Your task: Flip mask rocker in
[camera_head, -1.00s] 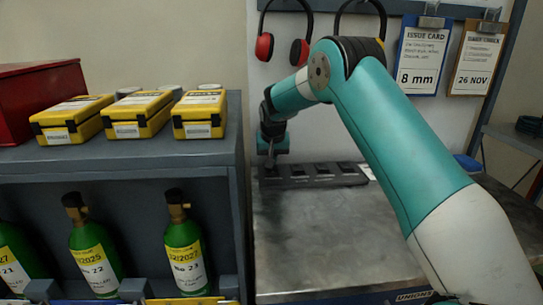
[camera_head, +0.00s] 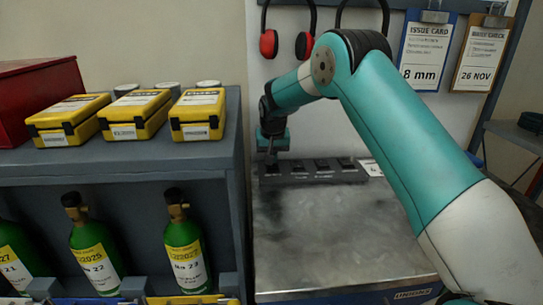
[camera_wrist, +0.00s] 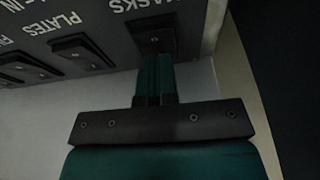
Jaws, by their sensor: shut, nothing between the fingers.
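The mask rocker (camera_wrist: 152,38) is a dark rocker under the upside-down label "MASKS" at the end of the dark switch panel (camera_wrist: 105,55) in the wrist view. In the head view the panel (camera_head: 312,179) lies at the back of the metal bench, and my gripper covers its left end. My gripper (camera_wrist: 154,62) is shut and empty, its fingertips right at the near edge of the mask rocker; I cannot tell whether they touch it. In the head view my gripper (camera_head: 271,160) points down at the panel's left end. The rocker's tilt is unclear.
Another rocker (camera_wrist: 80,48), labelled "PLATES", sits beside the mask rocker, with more beyond. The grey shelf (camera_head: 120,160) with yellow cases (camera_head: 198,115) and green bottles (camera_head: 185,250) stands close on the left. The metal bench top (camera_head: 330,235) in front of the panel is clear.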

